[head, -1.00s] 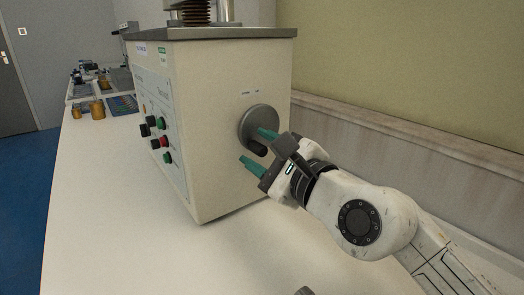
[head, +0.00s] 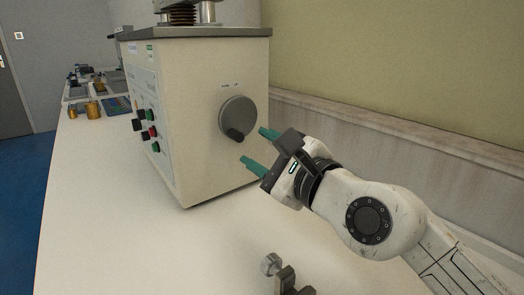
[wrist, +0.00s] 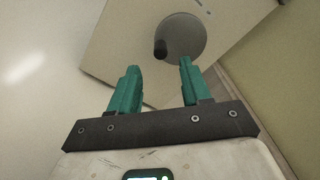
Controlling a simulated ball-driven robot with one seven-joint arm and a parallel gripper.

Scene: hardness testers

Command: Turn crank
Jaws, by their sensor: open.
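The crank is a round grey disc (head: 238,115) with a short black handle (head: 235,134) near its lower edge, on the side of the cream hardness tester (head: 200,85). My gripper (head: 257,150) has green fingers, spread open and empty. It is to the right of the handle and apart from it, pointing toward the crank. In the wrist view the disc (wrist: 187,36) and the handle (wrist: 161,49) lie beyond the fingertips. The handle shows between the lines of the two fingers (wrist: 160,75), with nothing between the fingers themselves.
The tester's front has several coloured knobs (head: 151,132). A metal part (head: 285,278) lies on the white bench (head: 110,230) in the foreground. Brass pieces (head: 93,110) and trays are far left. A wall ledge (head: 390,140) runs behind my arm. The bench before the tester is clear.

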